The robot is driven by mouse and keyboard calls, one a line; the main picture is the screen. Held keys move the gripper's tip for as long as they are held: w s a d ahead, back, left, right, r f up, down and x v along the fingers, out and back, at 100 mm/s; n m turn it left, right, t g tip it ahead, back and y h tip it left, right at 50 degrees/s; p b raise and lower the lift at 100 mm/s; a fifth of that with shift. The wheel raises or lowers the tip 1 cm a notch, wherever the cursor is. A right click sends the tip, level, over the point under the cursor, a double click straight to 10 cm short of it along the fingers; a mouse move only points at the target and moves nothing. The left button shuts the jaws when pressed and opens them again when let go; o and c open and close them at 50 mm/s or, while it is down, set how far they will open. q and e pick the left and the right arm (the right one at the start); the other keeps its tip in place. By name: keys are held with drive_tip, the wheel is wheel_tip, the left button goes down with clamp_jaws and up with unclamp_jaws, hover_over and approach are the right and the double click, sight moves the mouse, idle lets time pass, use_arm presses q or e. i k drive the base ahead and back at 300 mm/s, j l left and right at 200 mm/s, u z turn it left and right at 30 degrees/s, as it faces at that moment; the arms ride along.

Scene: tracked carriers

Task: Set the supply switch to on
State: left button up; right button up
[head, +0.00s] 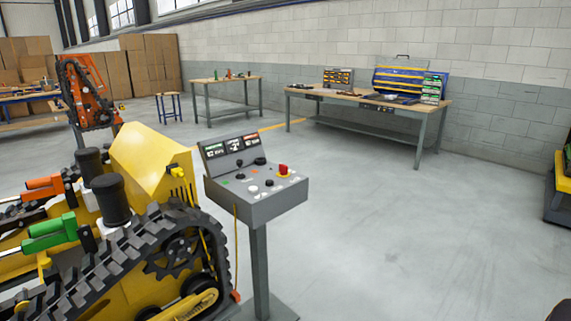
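A grey control box (262,209) stands on a post in front of a yellow tracked carrier (150,158). Its sloping top has a red knob on a yellow base (284,170) at the right, dark knobs (260,161) towards the back, and several small buttons, some pale (253,189). A raised back panel (228,145) carries small displays or labels. No label is readable, so I cannot tell which control is the supply switch or how it is set. Neither of my grippers is in view.
The carrier's black track (120,255) lies close to the box's left, with green (50,232) and orange (45,187) parts above it. A yellow cable (236,245) hangs beside the post (260,270). Floor right of the box is clear. Workbenches (420,112) stand behind.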

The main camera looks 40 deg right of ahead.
sight(283, 169)
drive_tip(key=i+l, duration=0.1)
drive_tip(key=l, duration=0.75)
drive_tip(key=i+l, duration=0.1)
drive_tip(key=l, duration=0.75)
drive_tip(key=u, duration=0.05)
